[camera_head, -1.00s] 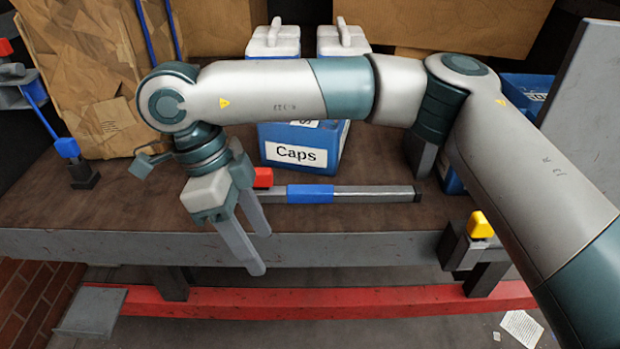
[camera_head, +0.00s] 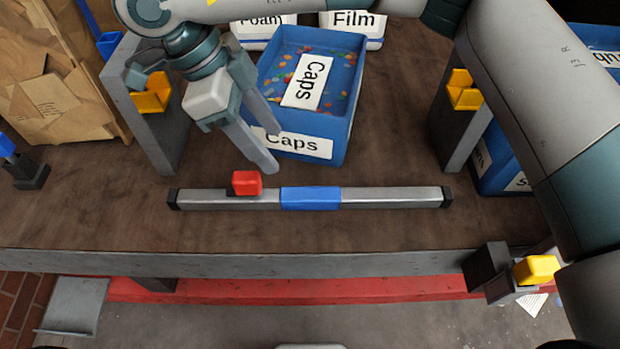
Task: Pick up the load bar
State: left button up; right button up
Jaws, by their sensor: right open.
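The load bar (camera_head: 390,197) is a grey metal bar with black end caps and a blue band at its middle. It lies flat on the brown table, roughly parallel to the front edge. A red block (camera_head: 246,183) sits on its left half. My right gripper (camera_head: 271,152) is open and empty. Its fingers point down, just behind and above the bar near the red block, apart from the bar. My left gripper is not in view.
A blue bin labelled Caps (camera_head: 350,113) stands behind the bar, holding colourful caps. Grey posts with yellow hooks stand at left (camera_head: 150,130) and right (camera_head: 455,125). A blue bin (camera_head: 500,185) is at the right. Bare table (camera_head: 330,232) lies in front of the bar.

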jog(key=p, duration=0.6)
send_over(309, 195)
jog(key=a, duration=0.2)
notch_tip(309, 195, down, 10)
jog(key=shift+f, duration=0.6)
